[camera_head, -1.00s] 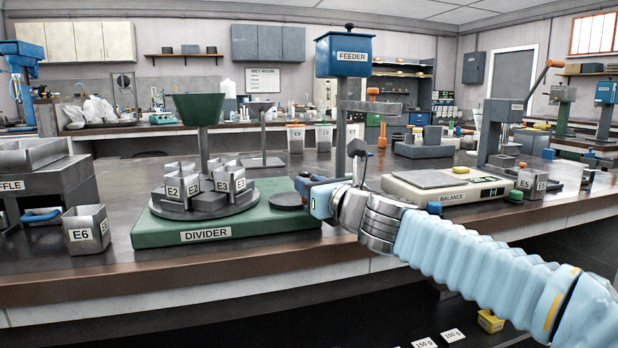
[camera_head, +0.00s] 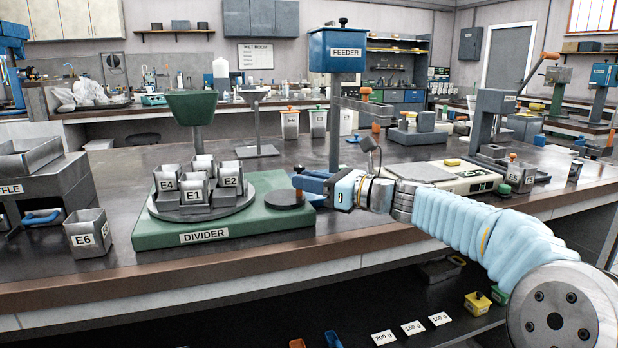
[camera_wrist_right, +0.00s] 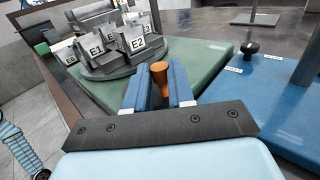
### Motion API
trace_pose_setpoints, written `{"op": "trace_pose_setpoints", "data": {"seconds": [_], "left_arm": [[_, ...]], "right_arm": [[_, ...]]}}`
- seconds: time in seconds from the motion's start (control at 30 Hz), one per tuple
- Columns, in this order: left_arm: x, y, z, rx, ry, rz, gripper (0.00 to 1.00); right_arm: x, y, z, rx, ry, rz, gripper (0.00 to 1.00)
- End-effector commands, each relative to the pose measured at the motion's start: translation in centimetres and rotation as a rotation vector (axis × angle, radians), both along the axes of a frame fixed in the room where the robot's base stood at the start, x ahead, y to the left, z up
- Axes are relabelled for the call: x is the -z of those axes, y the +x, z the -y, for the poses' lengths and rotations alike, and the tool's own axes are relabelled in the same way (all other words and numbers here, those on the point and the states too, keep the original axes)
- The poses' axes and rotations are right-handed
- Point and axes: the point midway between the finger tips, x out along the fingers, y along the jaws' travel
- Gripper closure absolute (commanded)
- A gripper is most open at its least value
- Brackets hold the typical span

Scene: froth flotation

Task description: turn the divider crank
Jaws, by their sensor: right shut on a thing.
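The green divider (camera_head: 205,234) stands on the bench with a round turntable (camera_head: 203,214) carrying steel cups labelled E4 (camera_head: 167,183), E1 (camera_head: 194,196) and E2 (camera_head: 231,181). A green funnel (camera_head: 193,107) stands above. At the divider's right is the crank's dark disc (camera_head: 284,200) with an upright orange handle (camera_head: 298,171). My right gripper (camera_head: 303,184) is shut on this handle. My left gripper is out of view.
A balance (camera_head: 455,177) is to the right of my right gripper. Cup E6 (camera_head: 86,234) and a riffle box (camera_head: 45,185) are at the left. The bench's front edge is near.

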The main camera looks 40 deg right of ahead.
Motion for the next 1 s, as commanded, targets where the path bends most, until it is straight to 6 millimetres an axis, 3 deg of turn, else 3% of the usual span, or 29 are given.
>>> {"op": "trace_pose_setpoints", "data": {"seconds": [0.63, 0.67, 0.8, 1.0], "left_arm": [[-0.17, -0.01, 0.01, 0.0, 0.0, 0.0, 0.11], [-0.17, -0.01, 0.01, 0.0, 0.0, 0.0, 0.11], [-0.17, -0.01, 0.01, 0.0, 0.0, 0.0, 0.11], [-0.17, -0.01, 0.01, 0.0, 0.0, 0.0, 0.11]], "right_arm": [[0.04, 0.22, 0.08, -0.049, 0.0, 0.0, 1.0], [0.04, 0.22, 0.08, -0.049, 0.0, 0.0, 0.72], [0.03, 0.22, 0.09, -0.048, 0.0, 0.0, 0.51], [0.01, 0.21, 0.1, -0.048, 0.0, 0.0, 0.51]]}}
